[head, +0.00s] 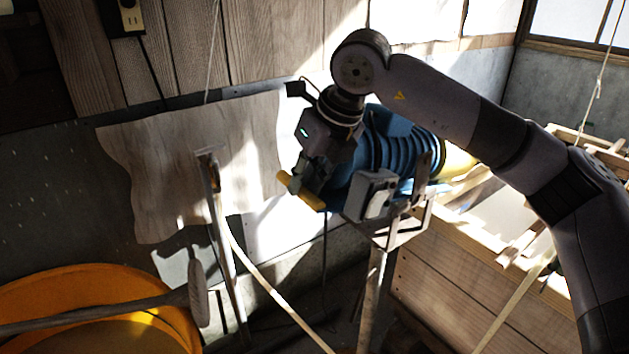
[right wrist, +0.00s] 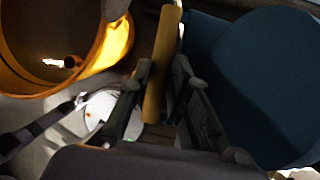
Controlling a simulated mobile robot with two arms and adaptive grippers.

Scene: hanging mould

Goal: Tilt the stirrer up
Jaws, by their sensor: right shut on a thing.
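The stirrer has a blue ribbed motor body (head: 393,150) with a yellow end at the right, and it sits on a metal stand (head: 372,290). A yellow handle bar (head: 285,180) sticks out at its left end. My right gripper (head: 306,180) is shut on this bar. In the right wrist view the yellow bar (right wrist: 160,75) lies between the two fingers (right wrist: 155,95), with the blue body (right wrist: 250,85) close on the right. The gripper hides part of the stirrer's left end. My left gripper is not in view.
A yellow tub (head: 90,275) stands at lower left, with a grey pole (head: 100,312) across it. A pale sheet (head: 170,180) hangs behind. A wooden box frame (head: 450,295) stands at right. Thin posts and a pale hose or strip (head: 270,290) cross the middle.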

